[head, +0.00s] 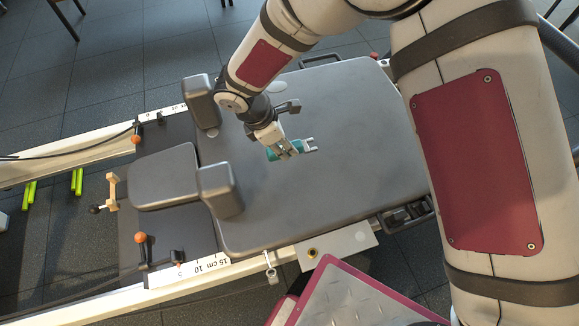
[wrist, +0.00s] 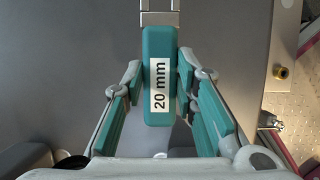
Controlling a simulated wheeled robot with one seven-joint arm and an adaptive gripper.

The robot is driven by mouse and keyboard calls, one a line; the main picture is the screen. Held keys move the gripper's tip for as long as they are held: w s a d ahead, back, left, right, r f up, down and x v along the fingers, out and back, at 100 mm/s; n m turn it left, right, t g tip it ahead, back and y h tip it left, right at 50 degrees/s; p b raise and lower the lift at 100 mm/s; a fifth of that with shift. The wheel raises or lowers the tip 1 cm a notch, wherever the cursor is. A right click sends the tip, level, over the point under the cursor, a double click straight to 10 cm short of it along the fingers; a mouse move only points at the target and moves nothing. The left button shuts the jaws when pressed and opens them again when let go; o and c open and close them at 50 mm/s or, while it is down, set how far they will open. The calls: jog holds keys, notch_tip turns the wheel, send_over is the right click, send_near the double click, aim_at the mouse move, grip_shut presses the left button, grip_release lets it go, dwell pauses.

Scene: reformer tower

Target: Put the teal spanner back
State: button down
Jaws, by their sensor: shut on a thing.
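The teal spanner (head: 308,146) has a grey metal jaw end that points right in the head view. In the wrist view its teal handle (wrist: 158,50) bears a white "20 mm" label, and a grey metal shaft runs off the top edge. My gripper (head: 285,150) is shut on the handle, above the grey carriage pad (head: 350,185). In the wrist view the fingers of my gripper (wrist: 159,75) close on the handle from both sides. The spanner's open end is cut off in the wrist view.
Two upright grey shoulder blocks (head: 220,190) flank the headrest (head: 165,178). A white plate (head: 340,245) with a brass-ringed hole and a metal hook (head: 271,267) are at the near rail. A magenta-edged step (head: 350,300) stands at the front. The pad's right half looks clear.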

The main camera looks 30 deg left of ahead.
aim_at(268, 152)
notch_tip(268, 152, down, 9)
jog(key=b, duration=0.2)
jog(key=shift+f+b, duration=0.1)
jog(key=shift+b, duration=0.2)
jog(key=c, duration=1.3)
grip_release()
jog(key=p+v, duration=0.3)
jog(key=v, duration=0.9)
